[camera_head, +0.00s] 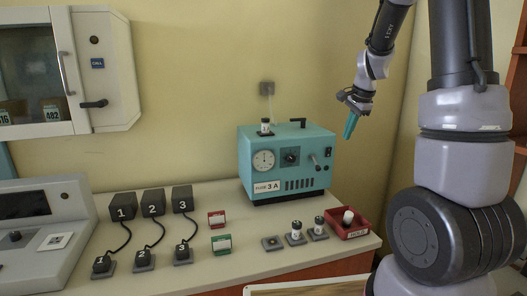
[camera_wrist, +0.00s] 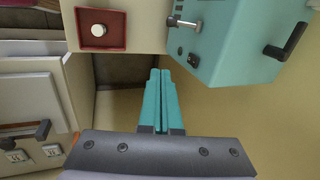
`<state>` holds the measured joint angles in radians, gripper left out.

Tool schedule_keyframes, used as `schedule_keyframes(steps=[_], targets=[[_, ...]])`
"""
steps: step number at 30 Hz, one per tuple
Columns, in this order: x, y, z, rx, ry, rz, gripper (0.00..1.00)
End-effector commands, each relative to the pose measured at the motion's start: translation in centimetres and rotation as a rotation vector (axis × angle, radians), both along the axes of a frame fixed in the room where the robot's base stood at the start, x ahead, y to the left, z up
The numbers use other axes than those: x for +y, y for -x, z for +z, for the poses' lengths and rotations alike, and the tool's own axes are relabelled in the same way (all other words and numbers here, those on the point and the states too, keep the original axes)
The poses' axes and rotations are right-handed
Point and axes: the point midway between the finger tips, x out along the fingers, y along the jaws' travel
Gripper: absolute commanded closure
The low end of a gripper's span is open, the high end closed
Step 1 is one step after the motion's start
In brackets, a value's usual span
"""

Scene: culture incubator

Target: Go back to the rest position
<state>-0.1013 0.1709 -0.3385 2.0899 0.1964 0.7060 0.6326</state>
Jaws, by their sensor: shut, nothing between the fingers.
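My gripper (camera_head: 350,126) is up in the air at the right of the teal machine (camera_head: 262,169), apart from it and above the red tray (camera_head: 353,231). Its two teal fingers are together with nothing between them. In the wrist view my gripper (camera_wrist: 160,75) points toward the gap beside the counter's end, with the teal machine (camera_wrist: 225,45) at the upper right and the red tray (camera_wrist: 101,42) at the upper left.
The counter (camera_head: 180,270) holds black blocks (camera_head: 153,202) numbered 1, 2 and 3, red and green cards, and small vials (camera_head: 296,230) on grey bases. A white-capped vial (camera_head: 348,216) is in the red tray. A wall cabinet (camera_head: 90,70) hangs at left.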

Motion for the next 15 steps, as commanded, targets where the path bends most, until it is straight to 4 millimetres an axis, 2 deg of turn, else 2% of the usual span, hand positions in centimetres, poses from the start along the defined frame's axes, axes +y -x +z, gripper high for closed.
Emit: schedule_keyframes(steps=[1, 6, 12, 15], targets=[[0.7, 1.0, 1.6, -0.025, -0.002, 0.038, 1.0], [3.8, 6.0, 6.9, -0.117, 0.018, 0.233, 1.0], [7.1, 13.2, 11.5, -0.23, 0.1, 0.481, 1.0], [8.4, 16.9, 12.9, -0.281, 0.161, 0.596, 1.0]])
